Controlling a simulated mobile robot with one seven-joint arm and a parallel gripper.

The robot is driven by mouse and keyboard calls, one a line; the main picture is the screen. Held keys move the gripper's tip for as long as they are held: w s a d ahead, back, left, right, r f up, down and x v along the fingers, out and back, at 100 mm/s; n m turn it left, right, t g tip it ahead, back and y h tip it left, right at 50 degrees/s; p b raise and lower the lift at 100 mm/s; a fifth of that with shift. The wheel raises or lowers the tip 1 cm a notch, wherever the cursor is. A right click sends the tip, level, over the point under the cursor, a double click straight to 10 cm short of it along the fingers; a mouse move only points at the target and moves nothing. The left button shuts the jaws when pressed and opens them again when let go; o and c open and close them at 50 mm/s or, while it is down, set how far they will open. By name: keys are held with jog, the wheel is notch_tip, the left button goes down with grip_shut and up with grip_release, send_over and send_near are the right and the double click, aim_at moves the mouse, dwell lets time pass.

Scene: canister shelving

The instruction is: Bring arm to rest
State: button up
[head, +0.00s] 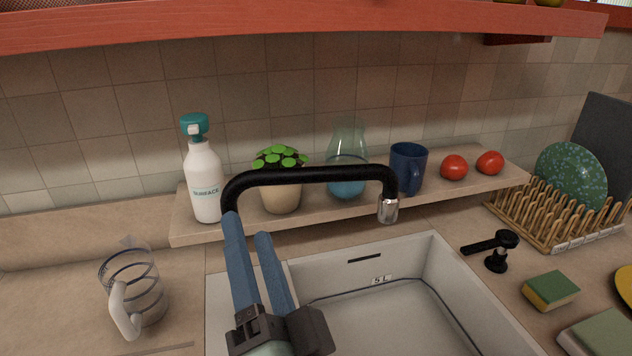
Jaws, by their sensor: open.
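My gripper (247,226) is in the lower middle of the head view, with its two blue fingers pointing up and slightly apart. Nothing shows between the fingers. The fingers overlap the left edge of the white sink (440,275) and the lower left part of the black faucet (310,175). I cannot tell whether a finger touches the faucet. The faucet's base is hidden behind my gripper. The rest of my arm is mostly out of the picture below.
A ledge (330,213) behind the sink holds a soap bottle (204,185), potted plant (281,185), glass vase (347,165), blue mug (407,168) and two tomatoes (454,167). A glass pitcher (140,290) stands left. A dish rack (555,215) and sponge (551,290) are right. A red shelf (300,22) hangs above.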

jog(key=s+d+r+n+t+h, duration=0.1)
jog(key=d+r+n+t+h, duration=0.1)
jog(key=r, duration=0.7)
jog(key=s+d+r+n+t+h+p, duration=0.1)
jog(key=s+d+r+n+t+h, duration=0.1)
jog(key=r, duration=0.7)
jog(key=s+d+r+n+t+h+p, duration=0.1)
jog(key=d+r+n+t+h, duration=0.1)
jog(key=r, duration=0.8)
jog(key=shift+s+n+t+h, duration=0.35)
jog(key=shift+n+t+h, duration=0.15)
jog(key=shift+t+h, duration=0.25)
jog(key=shift+d+r, duration=0.1)
